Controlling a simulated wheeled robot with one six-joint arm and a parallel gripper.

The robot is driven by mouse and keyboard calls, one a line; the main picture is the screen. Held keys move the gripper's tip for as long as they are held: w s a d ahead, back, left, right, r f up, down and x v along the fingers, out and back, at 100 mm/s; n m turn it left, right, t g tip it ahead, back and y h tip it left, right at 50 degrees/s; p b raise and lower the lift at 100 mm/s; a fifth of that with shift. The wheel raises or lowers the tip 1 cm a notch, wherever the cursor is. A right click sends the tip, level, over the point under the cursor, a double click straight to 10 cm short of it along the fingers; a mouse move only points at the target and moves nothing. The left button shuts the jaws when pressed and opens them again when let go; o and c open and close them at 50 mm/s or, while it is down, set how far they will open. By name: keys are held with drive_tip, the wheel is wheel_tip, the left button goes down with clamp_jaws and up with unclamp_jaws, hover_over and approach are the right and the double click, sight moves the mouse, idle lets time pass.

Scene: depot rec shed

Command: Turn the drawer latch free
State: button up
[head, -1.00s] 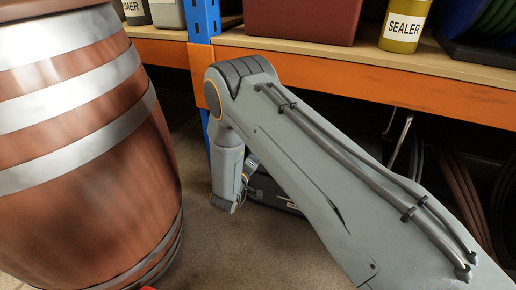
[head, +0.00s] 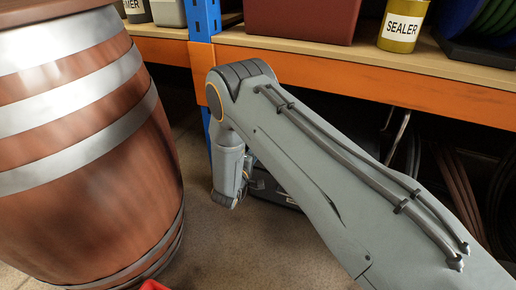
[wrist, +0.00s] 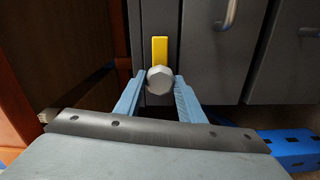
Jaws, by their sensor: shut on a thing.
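The drawer latch shows in the wrist view as a pale faceted knob (wrist: 160,80) with a yellow bar (wrist: 159,50) standing straight up above it. It sits on a dark grey drawer front (wrist: 204,60). My gripper (wrist: 160,84) has its two blue-grey fingers on either side of the knob, shut on it. In the head view my arm reaches down toward the shelf, and my gripper and the latch are hidden.
A large wooden barrel (head: 80,170) with metal bands stands close on the left. An orange shelf beam (head: 330,75) runs behind my arm. A metal handle (wrist: 230,14) is on the drawer front. A brown wooden side (wrist: 85,45) is left of the drawers.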

drive_tip(key=o, duration=1)
drive_tip(key=shift+o, duration=0.2)
drive_tip(key=p+v, duration=0.1)
drive_tip(key=v, duration=0.7)
drive_tip(key=shift+p, duration=0.35)
drive_tip(key=shift+w, duration=0.1)
